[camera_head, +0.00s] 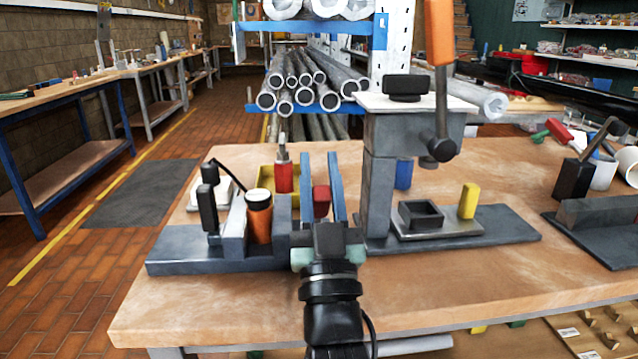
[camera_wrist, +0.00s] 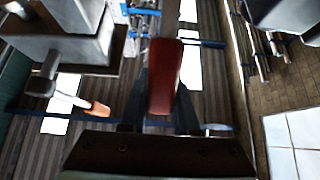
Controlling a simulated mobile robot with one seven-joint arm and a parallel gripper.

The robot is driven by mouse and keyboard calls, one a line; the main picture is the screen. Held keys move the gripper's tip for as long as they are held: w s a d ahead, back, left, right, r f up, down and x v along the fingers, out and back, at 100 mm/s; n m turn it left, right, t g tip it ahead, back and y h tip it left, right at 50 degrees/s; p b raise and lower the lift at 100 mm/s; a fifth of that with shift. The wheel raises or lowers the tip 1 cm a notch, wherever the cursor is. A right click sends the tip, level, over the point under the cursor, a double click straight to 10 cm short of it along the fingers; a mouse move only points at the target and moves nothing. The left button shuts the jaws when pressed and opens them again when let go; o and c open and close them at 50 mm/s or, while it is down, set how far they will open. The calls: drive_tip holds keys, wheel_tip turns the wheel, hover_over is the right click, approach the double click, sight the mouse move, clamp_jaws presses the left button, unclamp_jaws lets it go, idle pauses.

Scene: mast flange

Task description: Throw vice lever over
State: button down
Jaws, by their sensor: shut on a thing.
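A vice (camera_head: 200,262) with a grey base stands at the left of the bench. An orange cylinder (camera_head: 259,222) with a pale top stands upright between its grey jaws. My gripper (camera_head: 320,172) is at the vice's right end, its two blue-grey fingers either side of a red handle (camera_head: 321,202), which I take to be the vice lever's grip. The fingers are shut on it. The red handle also shows large between the dark fingers in the wrist view (camera_wrist: 165,78). The lever's lower part is hidden behind my gripper.
A grey press (camera_head: 378,185) with an orange-handled lever (camera_head: 440,35) stands close to the right of my gripper. A yellow block (camera_head: 468,201) is on its base. A yellow bin (camera_head: 266,180) and a red bottle (camera_head: 283,175) are behind the vice. The bench's front strip is clear.

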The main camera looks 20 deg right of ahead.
idle(0.4)
drive_tip(key=c, duration=0.6)
unclamp_jaws()
drive_tip(key=shift+c, duration=0.2)
wheel_tip(320, 180, up, 10)
drive_tip(key=p, duration=0.3)
